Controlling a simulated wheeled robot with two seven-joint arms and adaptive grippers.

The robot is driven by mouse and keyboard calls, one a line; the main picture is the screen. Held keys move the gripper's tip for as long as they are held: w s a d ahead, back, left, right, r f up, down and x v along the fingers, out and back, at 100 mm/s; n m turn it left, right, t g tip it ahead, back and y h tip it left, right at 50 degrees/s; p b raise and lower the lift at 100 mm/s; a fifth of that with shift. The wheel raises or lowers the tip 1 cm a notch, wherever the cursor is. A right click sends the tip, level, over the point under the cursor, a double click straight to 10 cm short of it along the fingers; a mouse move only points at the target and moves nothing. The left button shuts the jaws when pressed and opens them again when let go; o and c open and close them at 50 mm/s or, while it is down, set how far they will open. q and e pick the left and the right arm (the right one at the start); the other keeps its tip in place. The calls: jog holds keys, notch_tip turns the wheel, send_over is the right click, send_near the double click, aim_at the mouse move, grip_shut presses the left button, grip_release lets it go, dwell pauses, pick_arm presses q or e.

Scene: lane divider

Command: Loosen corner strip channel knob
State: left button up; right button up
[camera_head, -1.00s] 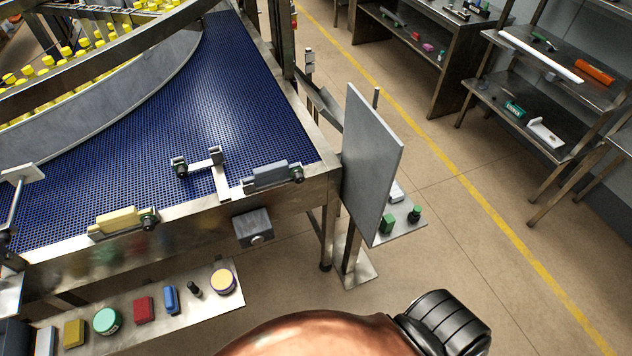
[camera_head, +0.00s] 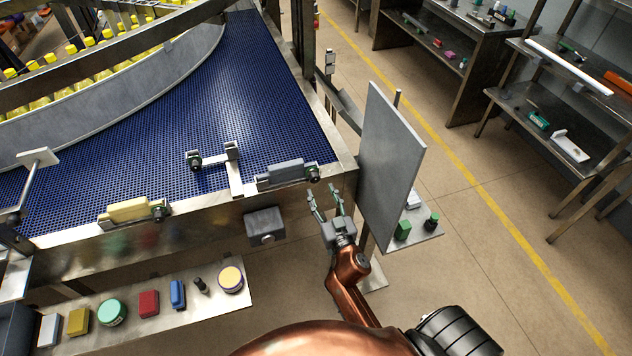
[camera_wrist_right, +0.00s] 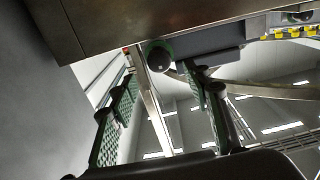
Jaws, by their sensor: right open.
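A grey strip block (camera_head: 281,173) sits on the near rim of the blue conveyor by its right corner. A dark round knob (camera_head: 314,174) is at its right end. My right gripper (camera_head: 326,197) is open and empty, just below and in front of that knob, beside the conveyor's end, with its fingers pointing up. In the right wrist view a round dark knob with a green collar (camera_wrist_right: 158,55) shows beyond and between the parted fingertips (camera_wrist_right: 161,76), apart from them. My left gripper is not in view.
A grey upright panel (camera_head: 391,165) stands close right of my right gripper. A yellow block (camera_head: 129,209) with its own knob and a T-shaped bracket (camera_head: 235,172) with another knob are on the conveyor. A grey box (camera_head: 264,226) hangs on its front. A shelf below (camera_head: 215,311) holds several small items.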

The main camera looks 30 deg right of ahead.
aim_at(316, 180)
jog(key=x, duration=0.6)
jog(key=shift+w+f, duration=0.1)
jog(key=shift+w, duration=0.05)
jog(key=c, duration=1.2)
jog(key=shift+o, duration=0.2)
jog(key=shift+n, duration=0.3)
